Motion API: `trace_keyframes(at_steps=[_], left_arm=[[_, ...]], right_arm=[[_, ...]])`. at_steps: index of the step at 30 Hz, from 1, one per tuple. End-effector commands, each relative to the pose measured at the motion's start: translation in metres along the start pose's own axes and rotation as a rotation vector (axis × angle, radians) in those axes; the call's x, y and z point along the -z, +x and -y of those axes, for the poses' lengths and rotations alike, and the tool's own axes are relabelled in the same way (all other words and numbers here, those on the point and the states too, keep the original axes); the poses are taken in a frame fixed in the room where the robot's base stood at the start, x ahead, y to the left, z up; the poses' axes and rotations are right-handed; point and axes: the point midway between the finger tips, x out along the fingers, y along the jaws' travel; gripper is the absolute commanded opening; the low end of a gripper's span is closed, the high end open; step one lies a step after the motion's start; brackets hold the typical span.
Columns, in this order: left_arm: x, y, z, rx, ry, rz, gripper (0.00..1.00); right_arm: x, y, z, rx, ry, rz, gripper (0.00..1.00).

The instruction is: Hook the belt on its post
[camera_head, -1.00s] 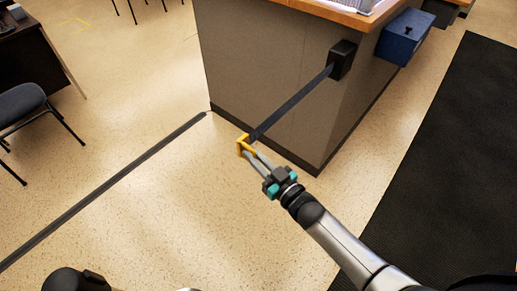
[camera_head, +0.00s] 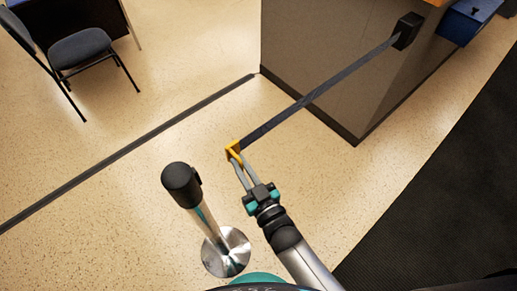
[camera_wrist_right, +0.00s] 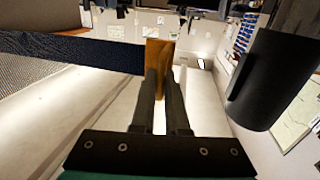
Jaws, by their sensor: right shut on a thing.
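The dark belt (camera_head: 315,95) runs stretched from a black wall cassette (camera_head: 407,31) on the counter to a yellow end clip (camera_head: 233,150). My right gripper (camera_head: 240,166) is shut on the yellow clip. In the right wrist view the clip (camera_wrist_right: 158,68) stands between the fingertips, with the belt (camera_wrist_right: 70,65) going off to the left. The post (camera_head: 203,215) stands upright with a black head (camera_head: 181,184) and a round metal base, left of my right gripper and apart from the clip. The post's black head also shows at the right of the right wrist view (camera_wrist_right: 280,80). My left gripper is not in view.
The counter (camera_head: 320,70) stands behind the belt, with a blue box (camera_head: 467,20) at its right. A chair (camera_head: 85,52) stands at the upper left. A dark strip (camera_head: 130,148) crosses the floor. A black mat (camera_head: 440,190) lies at the right.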

Motion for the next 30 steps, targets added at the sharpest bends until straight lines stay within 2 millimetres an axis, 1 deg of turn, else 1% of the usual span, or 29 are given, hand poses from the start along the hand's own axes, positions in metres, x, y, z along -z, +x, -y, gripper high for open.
trace_keyframes(at_steps=[1,3,6,9,13,23,24,26,27,30], left_arm=[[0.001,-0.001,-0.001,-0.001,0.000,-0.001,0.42],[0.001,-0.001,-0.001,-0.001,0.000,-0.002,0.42],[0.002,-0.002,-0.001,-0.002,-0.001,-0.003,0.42],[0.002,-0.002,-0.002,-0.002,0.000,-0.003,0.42],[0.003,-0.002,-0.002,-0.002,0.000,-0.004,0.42],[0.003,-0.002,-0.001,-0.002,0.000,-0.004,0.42],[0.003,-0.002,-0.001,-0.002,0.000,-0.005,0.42],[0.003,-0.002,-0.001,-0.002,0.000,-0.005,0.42],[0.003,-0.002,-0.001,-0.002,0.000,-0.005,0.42],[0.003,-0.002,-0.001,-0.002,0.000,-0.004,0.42]], right_arm=[[0.000,-0.003,0.012,0.001,0.005,0.002,0.00],[0.000,-0.005,0.023,0.001,0.003,0.002,0.00],[0.000,-0.007,0.035,0.002,0.002,0.001,0.00],[0.000,-0.009,0.042,0.002,0.000,0.000,0.00],[0.000,-0.009,0.046,0.003,0.000,0.000,0.00],[-0.001,-0.010,0.046,0.003,-0.001,0.001,0.00],[-0.001,-0.010,0.046,0.003,-0.001,0.001,0.17],[-0.001,-0.010,0.046,0.003,-0.001,0.001,0.23],[-0.001,-0.010,0.046,0.003,-0.001,0.001,0.25],[-0.001,-0.009,0.046,0.002,-0.001,0.001,0.25]])
